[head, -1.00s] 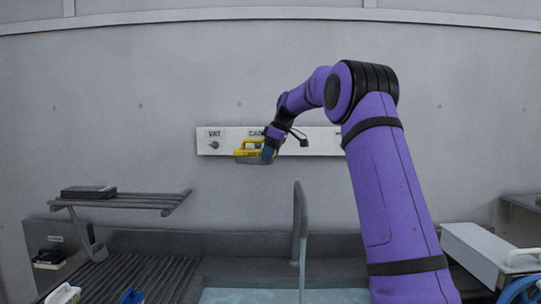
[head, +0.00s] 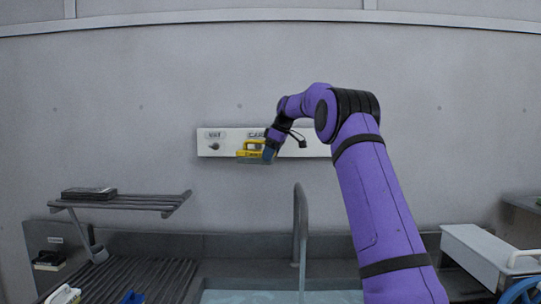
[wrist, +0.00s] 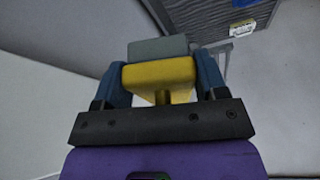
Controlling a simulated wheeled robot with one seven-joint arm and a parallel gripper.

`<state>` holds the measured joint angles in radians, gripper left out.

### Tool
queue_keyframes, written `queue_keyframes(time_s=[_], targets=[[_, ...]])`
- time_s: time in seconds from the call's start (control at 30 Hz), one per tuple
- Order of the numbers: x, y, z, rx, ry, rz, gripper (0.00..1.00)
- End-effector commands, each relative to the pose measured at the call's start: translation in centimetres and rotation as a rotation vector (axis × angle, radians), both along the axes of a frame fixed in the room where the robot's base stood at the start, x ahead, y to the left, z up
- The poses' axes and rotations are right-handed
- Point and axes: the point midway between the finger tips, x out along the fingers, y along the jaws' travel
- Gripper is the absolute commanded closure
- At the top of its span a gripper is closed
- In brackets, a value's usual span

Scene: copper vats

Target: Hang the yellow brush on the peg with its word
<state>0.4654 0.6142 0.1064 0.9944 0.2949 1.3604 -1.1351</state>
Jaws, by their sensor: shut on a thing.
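The yellow brush (head: 250,149) is in my gripper (head: 268,152), up at the white peg board (head: 205,142) on the back wall. The brush and my arm hide any peg under that word.
A tall curved tap (head: 300,225) rises over a water-filled sink (head: 270,297). A slatted shelf (head: 130,201) with a dark block (head: 89,193) is at left, above a ribbed drainboard (head: 130,275). A white box (head: 485,250) stands at right.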

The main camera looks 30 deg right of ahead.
Motion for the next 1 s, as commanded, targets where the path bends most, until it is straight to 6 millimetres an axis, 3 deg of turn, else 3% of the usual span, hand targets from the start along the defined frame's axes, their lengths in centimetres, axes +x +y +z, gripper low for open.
queue_keyframes(time_s=[1.0], targets=[[4.0,-2.7,-0.8,0.000,-0.002,0.001,0.63]])
